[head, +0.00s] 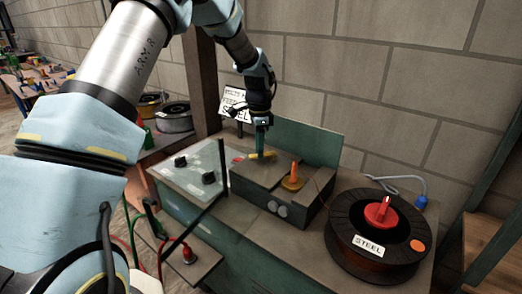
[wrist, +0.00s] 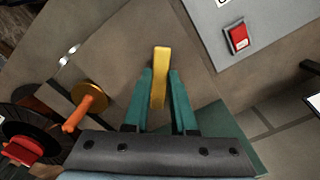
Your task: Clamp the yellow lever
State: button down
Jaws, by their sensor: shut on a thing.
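The yellow lever (head: 264,155) sits on top of the dark grey box-shaped machine (head: 312,197) on the bench. In the wrist view the lever (wrist: 160,72) is a flat yellow bar that runs between the two green fingers. My gripper (head: 259,153) points down over the machine top, and its fingers (wrist: 160,90) are shut on the lever, one on each side.
An orange peg (head: 293,175) stands on the machine right of my gripper and shows in the wrist view (wrist: 78,113). A steel spool (head: 370,238) lies at right. A light panel (head: 187,170) with black knobs is at left. A red switch (wrist: 237,37) is on the panel.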

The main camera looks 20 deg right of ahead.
jog(key=m, duration=0.2)
jog(key=w+m, duration=0.1)
jog(key=w+d+m+p, duration=0.1)
jog(key=m, duration=0.1)
jog(key=shift+r+m, duration=0.1)
jog(key=shift+m, duration=0.2)
jog(key=shift+w+d+m+p, duration=0.3)
jog(key=shift+d+m, duration=0.05)
jog(key=shift+m, duration=0.75)
jog(key=shift+w+d+m+p, duration=0.25)
jog(key=shift+d+m+p, duration=0.05)
jog(key=shift+m, duration=0.8)
jog(key=shift+d, duration=0.1)
jog(key=c, duration=0.7)
grip_release()
notch_tip(320, 180, up, 11)
jog(key=b, duration=0.3)
